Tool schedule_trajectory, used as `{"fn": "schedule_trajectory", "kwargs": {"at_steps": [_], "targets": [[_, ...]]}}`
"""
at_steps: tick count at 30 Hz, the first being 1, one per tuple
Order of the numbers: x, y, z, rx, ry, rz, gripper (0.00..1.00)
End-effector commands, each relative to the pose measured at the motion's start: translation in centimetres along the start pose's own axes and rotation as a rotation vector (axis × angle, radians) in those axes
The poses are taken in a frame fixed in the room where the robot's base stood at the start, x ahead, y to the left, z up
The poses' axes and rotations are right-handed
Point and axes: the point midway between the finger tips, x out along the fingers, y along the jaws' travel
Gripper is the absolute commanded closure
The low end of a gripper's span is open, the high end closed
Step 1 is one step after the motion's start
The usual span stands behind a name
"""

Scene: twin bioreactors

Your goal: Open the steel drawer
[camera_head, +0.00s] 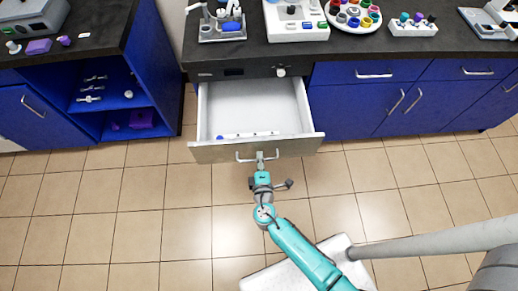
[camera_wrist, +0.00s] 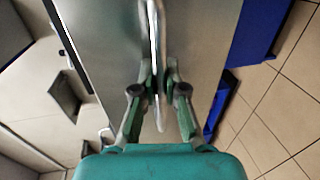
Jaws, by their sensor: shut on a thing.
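The steel drawer (camera_head: 216,152) stands pulled out from under the dark counter in the head view, with its white inside showing. A few small items, one of them blue, lie along the inside near its front. Its bar handle (camera_head: 241,158) is on the steel front, which also fills the upper middle of the wrist view (camera_wrist: 203,40). My gripper (camera_head: 261,157) is at the handle, and in the wrist view my gripper (camera_wrist: 158,75) has its fingers shut on the handle bar (camera_wrist: 155,28).
Blue cabinets with bar handles (camera_head: 374,75) stand to the right. An open blue shelf unit (camera_head: 112,90) stands to the left. The dark counter (camera_head: 250,55) holds racks and devices. The tiled floor (camera_head: 120,225) in front is clear except for my own body.

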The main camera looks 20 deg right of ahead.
Motion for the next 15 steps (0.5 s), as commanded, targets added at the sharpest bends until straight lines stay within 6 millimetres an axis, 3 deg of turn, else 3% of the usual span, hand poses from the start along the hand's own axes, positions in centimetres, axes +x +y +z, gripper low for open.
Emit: {"fn": "schedule_trajectory", "kwargs": {"at_steps": [6, 15], "targets": [[-3.1, -0.8, 0.0, -0.002, 0.002, -0.002, 1.00], [-4.8, -1.1, 0.0, -0.001, 0.001, -0.002, 1.00]]}}
